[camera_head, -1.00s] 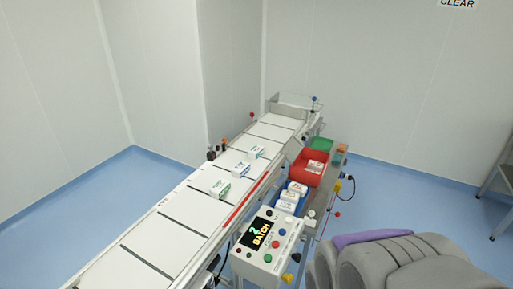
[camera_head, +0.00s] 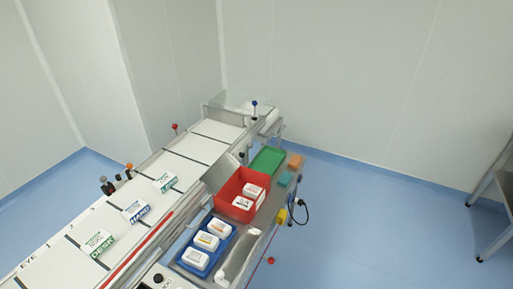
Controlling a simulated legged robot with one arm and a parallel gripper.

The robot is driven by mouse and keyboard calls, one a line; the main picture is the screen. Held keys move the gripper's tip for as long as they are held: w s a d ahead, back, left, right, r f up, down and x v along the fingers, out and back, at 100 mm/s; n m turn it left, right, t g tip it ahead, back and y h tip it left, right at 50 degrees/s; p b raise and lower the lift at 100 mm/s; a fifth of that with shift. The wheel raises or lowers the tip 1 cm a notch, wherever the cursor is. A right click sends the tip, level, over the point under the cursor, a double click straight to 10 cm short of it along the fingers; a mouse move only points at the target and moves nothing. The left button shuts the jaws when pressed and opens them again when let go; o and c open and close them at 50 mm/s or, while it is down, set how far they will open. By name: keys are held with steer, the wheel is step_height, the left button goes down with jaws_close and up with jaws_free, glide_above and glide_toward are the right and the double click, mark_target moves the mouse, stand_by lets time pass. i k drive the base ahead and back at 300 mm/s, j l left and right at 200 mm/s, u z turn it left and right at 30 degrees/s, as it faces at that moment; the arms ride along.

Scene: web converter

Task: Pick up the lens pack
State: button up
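Three small white packs stand in a row on the white conveyor (camera_head: 203,149). The farthest pack (camera_head: 165,183) has a green-edged label that may read LENS, but it is too small to be sure. The middle pack (camera_head: 135,212) has blue lettering that looks like HAND. The nearest pack (camera_head: 100,243) has a green label that looks like DESK. All three sit apart from each other. My gripper is not in view, so its state and distance from the packs are hidden.
Right of the belt, a blue tray (camera_head: 228,247) holds three white packs and a red bin (camera_head: 227,188) holds white packs. A green tray (camera_head: 267,160) lies beyond. A clear guard (camera_head: 228,112) stands at the belt's far end. Blue floor (camera_head: 365,225) is free at right.

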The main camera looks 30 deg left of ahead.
mark_target(162, 184)
steer(key=i+u, duration=0.25)
steer(key=i, duration=0.25)
steer(key=i+l+u, duration=0.2)
steer(key=i, duration=0.3)
steer(key=i+l+u, duration=0.25)
steer(key=i, duration=0.25)
steer(key=i+j+u, duration=0.15)
steer(key=u, duration=0.35)
steer(key=i+u, duration=0.65)
steer(key=u, duration=0.3)
steer(key=i+l+u, duration=0.1)
steer(key=i+u, duration=0.2)
steer(key=u, duration=0.2)
